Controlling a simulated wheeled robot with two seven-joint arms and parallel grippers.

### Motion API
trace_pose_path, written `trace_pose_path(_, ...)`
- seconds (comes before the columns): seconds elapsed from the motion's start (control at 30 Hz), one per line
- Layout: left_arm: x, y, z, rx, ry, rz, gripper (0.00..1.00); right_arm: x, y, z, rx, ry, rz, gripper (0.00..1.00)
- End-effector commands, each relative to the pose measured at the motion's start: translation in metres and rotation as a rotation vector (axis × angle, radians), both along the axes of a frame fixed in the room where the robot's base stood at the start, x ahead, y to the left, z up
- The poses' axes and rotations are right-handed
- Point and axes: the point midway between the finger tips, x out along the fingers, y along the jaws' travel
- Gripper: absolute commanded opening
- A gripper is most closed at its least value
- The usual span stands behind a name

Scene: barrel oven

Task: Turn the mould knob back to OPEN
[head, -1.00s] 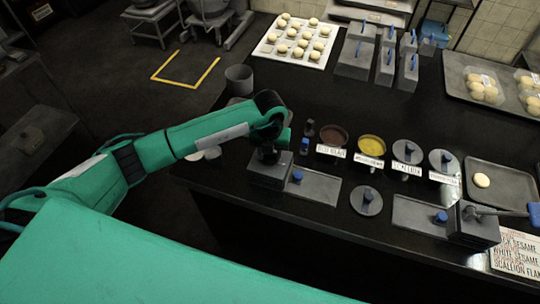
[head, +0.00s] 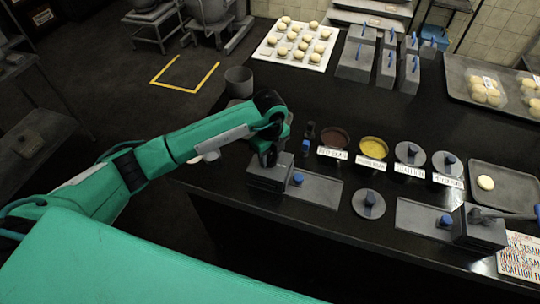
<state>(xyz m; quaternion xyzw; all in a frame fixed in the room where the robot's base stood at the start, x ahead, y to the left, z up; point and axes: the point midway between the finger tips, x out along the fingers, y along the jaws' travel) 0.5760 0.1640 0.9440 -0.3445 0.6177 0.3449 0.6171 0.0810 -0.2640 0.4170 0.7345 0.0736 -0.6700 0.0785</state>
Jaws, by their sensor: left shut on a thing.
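My left gripper (head: 269,158) points down over the grey block (head: 267,178) at the left end of the counter's front row. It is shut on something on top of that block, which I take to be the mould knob. The fingers and my wrist hide the knob, so its setting cannot be read. A grey plate with a blue knob (head: 298,179) lies just right of the block. My right gripper does not show.
Labelled bowls of red bean (head: 335,137) and yellow filling (head: 373,147) stand behind. A round grey lid (head: 368,203) lies to the right. A second grey block (head: 479,228) with a handle is at far right.

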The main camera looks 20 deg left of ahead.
Motion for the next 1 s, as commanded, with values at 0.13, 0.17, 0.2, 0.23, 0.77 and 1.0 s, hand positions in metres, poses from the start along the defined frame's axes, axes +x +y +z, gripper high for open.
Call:
trace_pose_path(0.13,0.0009,0.0001,0.0011,0.0,-0.002,0.071,0.15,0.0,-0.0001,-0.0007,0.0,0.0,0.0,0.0)
trace_pose_path(0.17,0.0009,0.0001,0.0011,-0.001,-0.003,0.081,0.15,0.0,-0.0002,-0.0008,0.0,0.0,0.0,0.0)
trace_pose_path(0.2,0.0009,-0.0001,0.0012,-0.001,-0.003,0.094,0.15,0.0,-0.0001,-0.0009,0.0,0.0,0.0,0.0)
trace_pose_path(0.23,0.0009,0.0,0.0012,-0.001,-0.003,0.104,0.15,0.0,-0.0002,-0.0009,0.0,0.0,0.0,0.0)
trace_pose_path(0.77,0.0012,0.0,0.0016,-0.001,-0.004,0.143,0.15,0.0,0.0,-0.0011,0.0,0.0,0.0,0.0)
trace_pose_path(1.0,0.0009,-0.0001,0.0012,-0.001,-0.003,0.142,0.59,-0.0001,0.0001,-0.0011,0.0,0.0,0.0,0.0)
